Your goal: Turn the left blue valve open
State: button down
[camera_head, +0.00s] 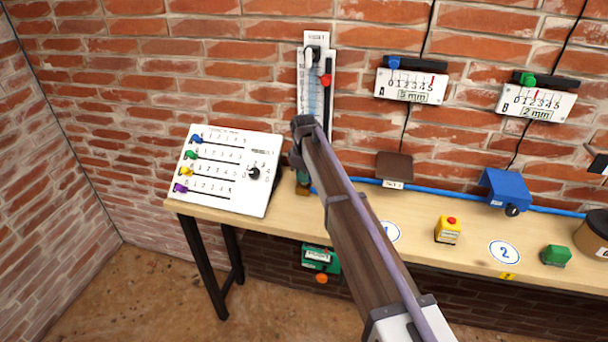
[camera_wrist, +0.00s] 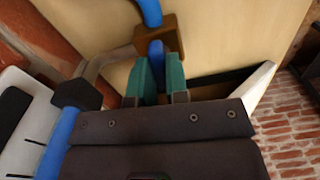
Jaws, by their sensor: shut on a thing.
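The left blue valve shows in the wrist view as a brass-brown block with a blue handle (camera_wrist: 157,52) and a blue pipe running from it. My gripper (camera_wrist: 158,72) has its two teal fingers on either side of the blue handle and is shut on it. In the head view my arm reaches to the back edge of the table, below the tall gauge, and hides most of my gripper and the handle. The valve's brass-brown body (camera_head: 303,189) shows there just below the fingers.
A white slider panel (camera_head: 225,168) stands left of my gripper. The tall white gauge (camera_head: 314,75) is on the brick wall behind. A blue pipe (camera_head: 425,191) runs right along the table's back. A yellow box with a red button (camera_head: 448,231) stands right of my arm.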

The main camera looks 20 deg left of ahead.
jog(key=shift+n, duration=0.6)
jog(key=c, duration=1.1)
grip_release()
jog(key=shift+r, duration=0.1)
notch_tip(320, 180, up, 11)
jog(key=p, duration=1.1)
jog(key=shift+f, duration=0.2)
